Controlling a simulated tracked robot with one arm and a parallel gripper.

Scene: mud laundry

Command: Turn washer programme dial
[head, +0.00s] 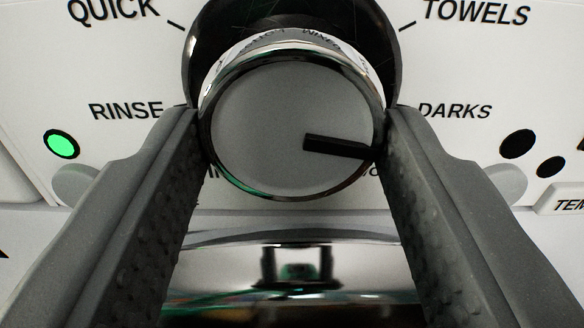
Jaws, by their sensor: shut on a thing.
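The washer programme dial (255,120) is a round pale grey knob with a chrome rim, in the upper middle of the head view. Its dark pointer mark (338,147) points right and slightly down, a little below the DARKS label (455,111). My gripper (292,135) is shut on the dial, with one grey textured finger against its left side and one against its right. The fingers hide parts of the panel and some labels beneath the dial.
The white panel around the dial carries the labels QUICK, RINSE (126,110) and TOWELS (476,12). A green light (61,144) is at the left, and two black round spots (517,144) are at the right. A shiny reflective surface (290,285) lies below the dial.

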